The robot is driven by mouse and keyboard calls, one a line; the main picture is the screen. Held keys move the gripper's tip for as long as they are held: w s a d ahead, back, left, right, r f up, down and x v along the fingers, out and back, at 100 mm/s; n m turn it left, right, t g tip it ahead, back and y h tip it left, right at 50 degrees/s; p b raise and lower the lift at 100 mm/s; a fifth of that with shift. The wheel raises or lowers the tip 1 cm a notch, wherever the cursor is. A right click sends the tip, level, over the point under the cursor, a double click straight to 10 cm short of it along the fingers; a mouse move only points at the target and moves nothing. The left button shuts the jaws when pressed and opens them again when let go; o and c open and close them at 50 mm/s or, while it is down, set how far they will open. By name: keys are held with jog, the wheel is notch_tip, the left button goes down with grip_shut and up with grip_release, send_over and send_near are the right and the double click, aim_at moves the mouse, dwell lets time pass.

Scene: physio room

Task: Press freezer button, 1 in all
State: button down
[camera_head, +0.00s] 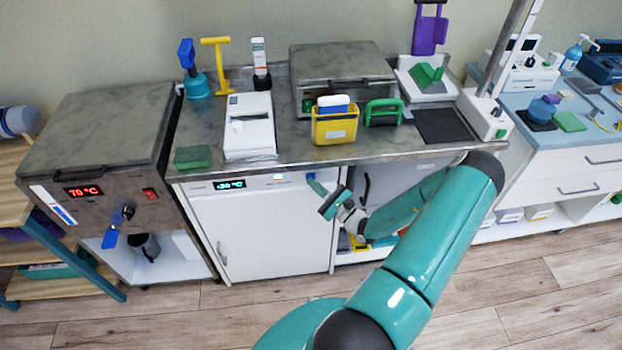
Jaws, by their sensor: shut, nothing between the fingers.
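The freezer (265,235) is a white under-counter cabinet with a closed door and a vertical handle at its left. Its top panel carries a lit display (230,185) reading about -20 °C. A small pale lit patch (280,176) sits right of the display, and a small blue patch (310,176) is near the panel's right end. I cannot tell which of these is the button. My gripper (316,186) is shut and empty, its tips close in front of the panel's right end, just below the blue patch. Contact cannot be made out.
The steel counter (215,120) overhangs the freezer panel and holds a white device (248,125) and a yellow container (335,126). A heater box (100,150) with a red 70 °C display stands to the left. Open shelving lies right of the freezer, partly behind my arm.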

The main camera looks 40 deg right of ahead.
jog(key=shift+s+a, duration=0.1)
jog(key=shift+s, duration=0.05)
jog(key=shift+s+a, duration=0.45)
jog(key=shift+s, duration=0.15)
jog(key=s+a, duration=0.1)
jog(key=s, duration=0.1)
jog(key=s+a, duration=0.1)
jog(key=s, duration=0.1)
jog(key=shift+a, duration=0.4)
dwell(0.7)
